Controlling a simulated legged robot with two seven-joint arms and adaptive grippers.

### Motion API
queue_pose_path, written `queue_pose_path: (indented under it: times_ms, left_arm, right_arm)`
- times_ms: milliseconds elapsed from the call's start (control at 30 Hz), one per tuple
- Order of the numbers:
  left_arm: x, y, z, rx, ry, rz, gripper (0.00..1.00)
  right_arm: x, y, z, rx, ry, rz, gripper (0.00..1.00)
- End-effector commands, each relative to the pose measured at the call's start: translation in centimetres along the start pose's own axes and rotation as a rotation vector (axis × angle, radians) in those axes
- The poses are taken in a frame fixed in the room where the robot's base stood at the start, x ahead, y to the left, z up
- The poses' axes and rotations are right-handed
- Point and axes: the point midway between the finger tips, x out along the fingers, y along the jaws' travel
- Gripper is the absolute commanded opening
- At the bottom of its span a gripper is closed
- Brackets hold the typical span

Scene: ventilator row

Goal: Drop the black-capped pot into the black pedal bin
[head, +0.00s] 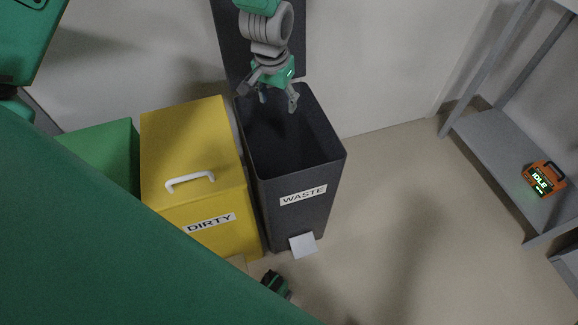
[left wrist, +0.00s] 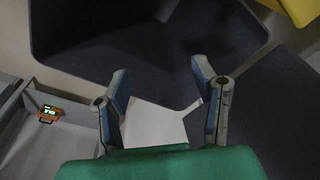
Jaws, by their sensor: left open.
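The black pedal bin (head: 298,226), labelled WASTE, stands on the floor against the wall. Its lid (head: 230,40) is up behind it, and its mouth is open. My left gripper (head: 279,100) hangs over the back part of the mouth, its fingers apart and nothing between them. In the left wrist view the two fingers of the left gripper (left wrist: 160,84) are spread and empty, with the dark bin (left wrist: 140,30) beyond them. I see no black-capped pot in either view; the bottom of the bin is too dark to make out. My right gripper is not in view.
A yellow bin (head: 190,140) labelled DIRTY, with a white handle, stands close left of the black bin. A green box (head: 108,150) is left of that. A grey shelf unit (head: 490,150) at right holds an orange device (head: 541,180) reading IDLE. The floor between is clear.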

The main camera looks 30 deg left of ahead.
Motion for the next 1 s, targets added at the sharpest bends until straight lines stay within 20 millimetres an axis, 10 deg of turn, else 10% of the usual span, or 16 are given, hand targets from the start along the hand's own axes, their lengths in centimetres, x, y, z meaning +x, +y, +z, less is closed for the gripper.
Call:
queue_pose_path:
  times_ms: [300,1000]
  left_arm:
    - [-4.5,0.1,0.0,0.001,0.000,0.000,0.53]
    - [-5.0,0.1,0.0,0.001,-0.001,-0.001,0.53]
  right_arm:
    - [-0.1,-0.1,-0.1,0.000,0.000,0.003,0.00]
    - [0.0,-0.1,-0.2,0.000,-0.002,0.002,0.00]
